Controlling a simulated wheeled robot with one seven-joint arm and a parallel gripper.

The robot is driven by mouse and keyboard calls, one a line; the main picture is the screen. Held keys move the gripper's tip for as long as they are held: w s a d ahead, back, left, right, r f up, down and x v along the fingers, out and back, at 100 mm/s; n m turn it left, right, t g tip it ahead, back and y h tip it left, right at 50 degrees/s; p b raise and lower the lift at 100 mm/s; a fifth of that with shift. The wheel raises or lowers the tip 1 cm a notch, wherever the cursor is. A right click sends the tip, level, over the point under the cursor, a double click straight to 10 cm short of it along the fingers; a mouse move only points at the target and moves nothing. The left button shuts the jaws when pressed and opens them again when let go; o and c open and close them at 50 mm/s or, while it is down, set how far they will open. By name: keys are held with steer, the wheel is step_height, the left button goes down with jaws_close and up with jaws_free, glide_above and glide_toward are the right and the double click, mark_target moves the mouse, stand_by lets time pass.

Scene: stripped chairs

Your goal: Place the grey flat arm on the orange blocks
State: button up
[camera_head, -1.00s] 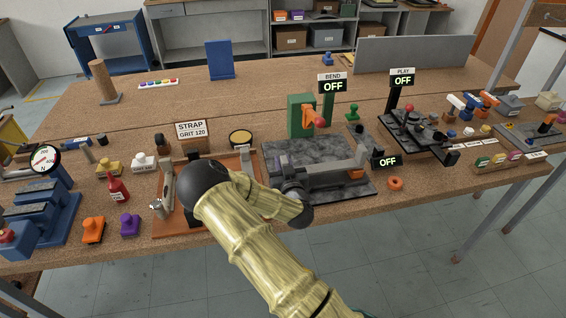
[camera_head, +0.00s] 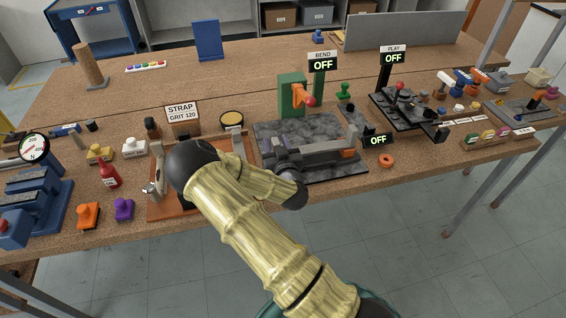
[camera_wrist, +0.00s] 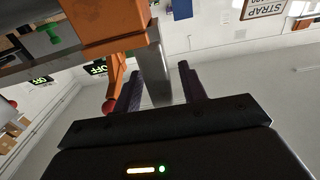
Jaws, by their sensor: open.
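In the wrist view the grey arm (camera_wrist: 153,75) runs between the two dark fingers of my gripper (camera_wrist: 160,78). The fingers stand apart on either side of it, with gaps visible. A large orange block (camera_wrist: 105,25) is close by at the upper left. In the head view my own arm partly hides the gripper.
The dark stone plate (camera_head: 275,128) has a green post with an orange lever (camera_head: 299,95) behind it. The orange strap tray (camera_head: 165,209) lies left of it. An orange ring (camera_head: 386,160) and an OFF display (camera_head: 378,140) are on the right. The front table edge is near.

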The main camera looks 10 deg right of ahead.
steer(key=s+b, duration=0.1)
steer(key=s, duration=0.9)
steer(key=shift+s, duration=0.35)
steer(key=d+m+g+h, duration=0.1)
steer(key=d+f+m+g+h, duration=0.1)
steer(key=d+m+g, duration=0.1)
steer(key=d+f+m+g+h, duration=0.1)
steer(key=g, duration=0.1)
steer(key=shift+s+d+f+h, duration=0.25)
steer(key=shift+s+d+h, duration=0.05)
steer(key=shift+s+f+m+g, duration=0.2)
steer(key=shift+s+m+g, duration=0.2)
steer(key=shift+g, duration=0.3)
steer(key=s+a+r+n+g+y, duration=0.1)
steer(key=s+r+g, duration=0.3)
steer(key=s, duration=0.4)
steer(key=s+a+r+n+g+y, duration=0.2)
steer(key=s+r+g, duration=0.3)
steer(key=s, duration=0.3)
steer(key=shift+s+a+n+y, duration=0.15)
steer(key=shift+a+n+y, duration=0.15)
steer(key=shift+a+n, duration=0.55)
